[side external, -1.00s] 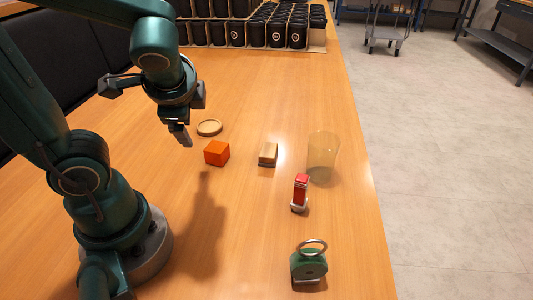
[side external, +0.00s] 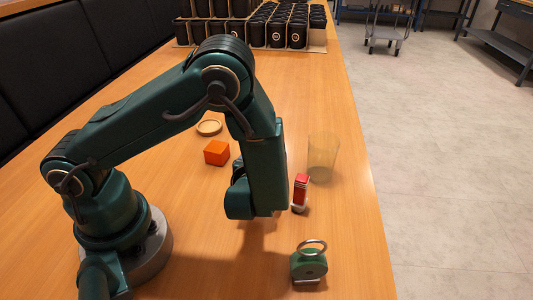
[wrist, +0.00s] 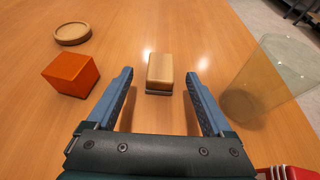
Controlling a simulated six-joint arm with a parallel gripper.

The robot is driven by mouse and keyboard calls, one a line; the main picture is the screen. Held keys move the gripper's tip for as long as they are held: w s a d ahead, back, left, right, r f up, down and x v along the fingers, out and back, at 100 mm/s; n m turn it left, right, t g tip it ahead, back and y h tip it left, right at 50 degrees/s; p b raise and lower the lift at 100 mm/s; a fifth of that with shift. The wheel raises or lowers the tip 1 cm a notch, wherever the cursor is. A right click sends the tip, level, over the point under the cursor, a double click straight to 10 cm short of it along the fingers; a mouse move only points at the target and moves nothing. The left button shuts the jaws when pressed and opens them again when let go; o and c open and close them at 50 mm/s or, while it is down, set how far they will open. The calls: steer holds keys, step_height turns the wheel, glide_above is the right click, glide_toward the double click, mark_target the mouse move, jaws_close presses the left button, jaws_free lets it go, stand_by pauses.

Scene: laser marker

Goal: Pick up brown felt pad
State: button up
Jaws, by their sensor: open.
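The felt pad (wrist: 160,68) looks like a small tan-brown block with a grey lower layer. It lies on the table in the wrist view, roughly centred between my fingertips in the picture. My gripper (wrist: 159,76) is open and empty, with one blue finger on each side of the pad's line. The fingers do not visibly touch it, and I cannot tell how high they are above it. In the side external view my arm hides both the pad and the gripper.
An orange block (wrist: 70,73) and a round wooden dish (wrist: 72,33) lie left of the pad. A clear amber cup (wrist: 265,80) stands to the right. A red stamp-like item (side external: 300,190) and a green ringed item (side external: 309,264) stand nearer. Black cups (side external: 275,32) fill the back.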

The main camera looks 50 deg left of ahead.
steer(key=shift+x, duration=2.45)
steer(key=shift+f, duration=0.1)
jaws_close()
